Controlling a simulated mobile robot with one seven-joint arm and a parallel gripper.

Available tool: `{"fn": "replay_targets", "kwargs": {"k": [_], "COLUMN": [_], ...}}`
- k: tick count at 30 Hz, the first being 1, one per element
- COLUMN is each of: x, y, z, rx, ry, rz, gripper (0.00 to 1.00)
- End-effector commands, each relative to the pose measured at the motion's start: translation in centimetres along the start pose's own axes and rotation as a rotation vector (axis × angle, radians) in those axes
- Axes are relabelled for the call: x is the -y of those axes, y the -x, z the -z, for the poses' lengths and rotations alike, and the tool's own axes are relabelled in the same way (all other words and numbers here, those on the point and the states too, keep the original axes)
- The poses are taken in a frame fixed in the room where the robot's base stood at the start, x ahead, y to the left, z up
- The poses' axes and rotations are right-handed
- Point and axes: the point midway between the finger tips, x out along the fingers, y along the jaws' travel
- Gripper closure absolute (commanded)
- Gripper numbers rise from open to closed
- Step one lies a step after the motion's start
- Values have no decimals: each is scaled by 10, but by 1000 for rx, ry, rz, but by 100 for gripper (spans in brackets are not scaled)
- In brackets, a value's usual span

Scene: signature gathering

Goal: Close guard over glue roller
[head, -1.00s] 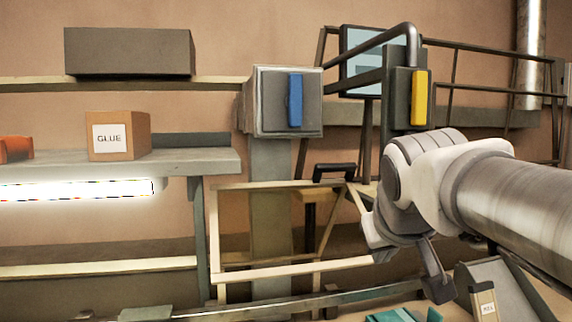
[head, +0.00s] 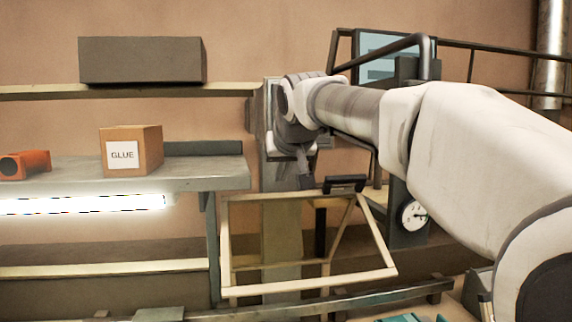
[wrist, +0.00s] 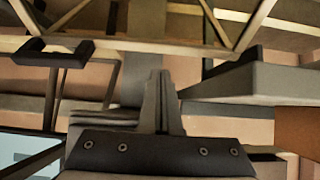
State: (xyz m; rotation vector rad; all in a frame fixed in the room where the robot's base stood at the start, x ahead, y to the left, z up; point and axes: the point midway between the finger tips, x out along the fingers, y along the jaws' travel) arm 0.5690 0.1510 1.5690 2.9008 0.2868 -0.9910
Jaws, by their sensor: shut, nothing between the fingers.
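The guard appears to be the cream open frame (head: 308,285) below the shelf, with its lower edge swung out towards me. A dark handle (head: 345,184) sits at its top right. My gripper (head: 306,183) points down just left of this handle, apart from it in the picture, and is shut and empty. In the wrist view my closed fingers (wrist: 160,76) are at the centre, with the handle (wrist: 53,48) at upper left and frame bars (wrist: 215,25) along the top. I cannot make out the glue roller.
A shelf (head: 205,172) at left carries a GLUE box (head: 131,152) and an orange part (head: 25,165), with a bright lamp (head: 80,204) beneath. A grey box (head: 140,60) stands above. A gauge (head: 412,216) and dark rails (head: 490,70) are at right.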

Motion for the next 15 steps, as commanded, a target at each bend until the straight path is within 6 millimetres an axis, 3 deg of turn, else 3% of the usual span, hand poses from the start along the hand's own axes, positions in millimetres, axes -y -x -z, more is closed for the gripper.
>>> {"fn": "replay_targets", "kwargs": {"k": [7, 15], "x": [0, 0], "y": [-40, -54], "z": [1, 0], "rx": [2, -1], "ry": [0, 1], "rz": [1, 0], "gripper": [100, 100]}}
